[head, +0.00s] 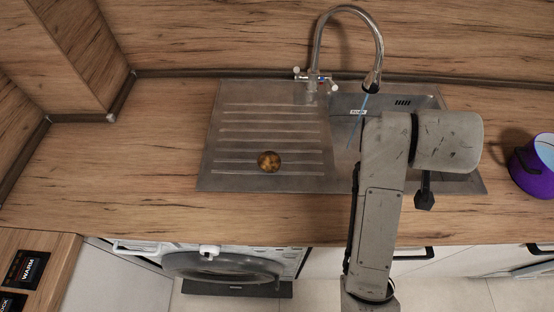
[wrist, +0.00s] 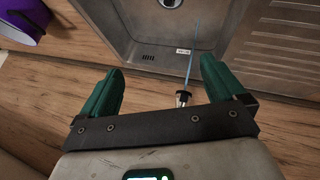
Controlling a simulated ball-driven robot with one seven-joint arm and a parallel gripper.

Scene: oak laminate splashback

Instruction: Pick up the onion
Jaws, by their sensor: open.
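A small round brown onion (head: 269,161) sits on the ribbed drainboard of the steel sink, left of the basin in the head view. It does not show in the wrist view. My gripper (wrist: 162,66) is open and empty, with two green fingers spread wide in the wrist view. It is up over the sink's basin side, to the right of the onion in the head view and apart from it. My arm hides much of the basin in the head view, and the fingers do not show clearly there.
A tall curved tap (head: 380,45) stands behind the sink, with a thin blue stream (head: 359,118) below its spout; the spout (wrist: 183,98) is close to my gripper. A purple pot (head: 527,172) stands at right. The wooden counter (head: 130,160) left of the drainboard is clear.

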